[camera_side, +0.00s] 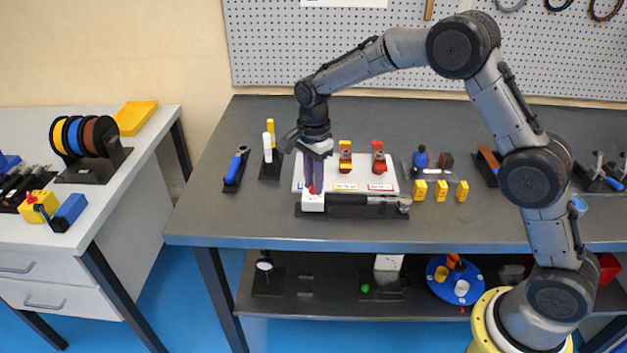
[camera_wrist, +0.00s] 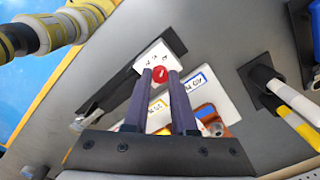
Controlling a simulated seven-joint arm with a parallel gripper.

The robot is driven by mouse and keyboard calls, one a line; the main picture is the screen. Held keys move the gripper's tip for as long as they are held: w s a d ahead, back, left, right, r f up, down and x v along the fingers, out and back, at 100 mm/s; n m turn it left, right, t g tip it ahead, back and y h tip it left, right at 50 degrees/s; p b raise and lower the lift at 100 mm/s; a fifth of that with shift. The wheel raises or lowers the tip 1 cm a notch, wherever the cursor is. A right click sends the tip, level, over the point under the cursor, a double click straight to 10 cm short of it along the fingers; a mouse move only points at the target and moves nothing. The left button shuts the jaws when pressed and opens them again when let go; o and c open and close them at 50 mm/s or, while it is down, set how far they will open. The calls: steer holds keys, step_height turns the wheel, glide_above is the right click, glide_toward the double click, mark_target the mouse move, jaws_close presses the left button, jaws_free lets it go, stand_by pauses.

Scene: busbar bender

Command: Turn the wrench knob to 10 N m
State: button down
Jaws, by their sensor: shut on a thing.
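The wrench (camera_side: 358,205) lies in a dark holder near the front edge of the bench. A white block (camera_side: 313,202) with dark markings sits at its left end, and it also shows in the wrist view (camera_wrist: 153,55). The red knob (camera_wrist: 160,74) stands on this white block. My gripper (camera_side: 316,188) points down over the block, and its two purple fingers (camera_wrist: 160,80) are shut on the red knob, one on each side. The markings on the block are too small to read, so the knob's setting cannot be told.
A white board (camera_side: 297,182) with labels lies behind the wrench, bearing two red-and-orange pieces (camera_side: 378,158). Several yellow blocks (camera_side: 441,190) stand to the right. A blue-handled tool (camera_side: 236,167) and a stand with white and yellow handles (camera_side: 269,150) are to the left.

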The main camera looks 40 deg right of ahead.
steer(key=n, duration=0.5)
steer(key=shift+n, duration=0.3)
steer(key=n, duration=0.6)
steer(key=shift+w, duration=0.1)
steer(key=n, duration=0.6)
steer(key=shift+n, duration=0.3)
steer(key=n, duration=0.5)
steer(key=shift+a+n, duration=0.1)
steer(key=shift+n, duration=0.2)
steer(key=c, duration=0.7)
jaws_free()
